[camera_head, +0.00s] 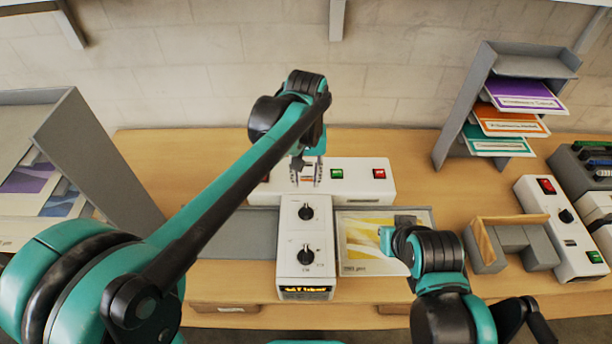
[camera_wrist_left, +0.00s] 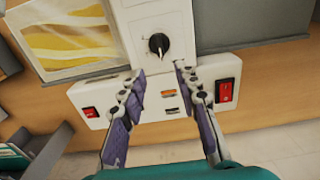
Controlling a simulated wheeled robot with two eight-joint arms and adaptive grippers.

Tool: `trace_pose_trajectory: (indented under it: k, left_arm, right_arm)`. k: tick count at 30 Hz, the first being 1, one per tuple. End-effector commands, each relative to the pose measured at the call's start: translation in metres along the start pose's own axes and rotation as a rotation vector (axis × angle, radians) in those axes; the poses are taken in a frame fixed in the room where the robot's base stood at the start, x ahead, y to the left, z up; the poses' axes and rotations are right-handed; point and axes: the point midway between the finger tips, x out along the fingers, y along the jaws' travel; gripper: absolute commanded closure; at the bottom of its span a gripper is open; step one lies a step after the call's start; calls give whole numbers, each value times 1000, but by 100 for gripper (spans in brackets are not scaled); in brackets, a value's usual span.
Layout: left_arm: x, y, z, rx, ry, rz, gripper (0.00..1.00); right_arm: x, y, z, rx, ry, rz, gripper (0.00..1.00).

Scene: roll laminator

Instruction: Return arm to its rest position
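My left gripper (camera_head: 307,174) hangs over the back part of the white roll laminator (camera_head: 305,250). In the left wrist view the two fingers of my left gripper (camera_wrist_left: 165,100) are apart with nothing between them. A black knob (camera_wrist_left: 158,43) shows just beyond the fingertips, and a red switch (camera_wrist_left: 225,91) lies beside one finger. My right arm reaches in at the lower right; its gripper is mostly hidden by its own wrist, over the yellow-and-white sheet (camera_head: 362,233) on the laminator's right side.
A sloped rack (camera_head: 465,110) with several coloured sheets stands at the back right. A small grey-and-wood tray (camera_head: 486,245) and a white switch box (camera_head: 562,228) stand to the right. A grey stand (camera_head: 80,145) is at the left. Bare table shows behind the laminator.

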Motion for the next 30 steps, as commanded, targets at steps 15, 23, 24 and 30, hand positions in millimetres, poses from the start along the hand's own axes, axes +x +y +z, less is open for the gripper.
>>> trace_pose_trajectory:
  k: [15,23,24,30]
  left_arm:
    - [14,-27,13,-3,62,22,68]
    - [68,-105,63,1,297,60,68]
    - [79,-116,72,2,336,59,68]
    - [132,-157,110,8,512,37,68]
  right_arm:
    - [17,0,12,0,0,0,100]
    - [63,0,45,0,0,0,100]
    - [69,0,50,0,0,0,100]
    - [97,0,70,0,0,0,100]
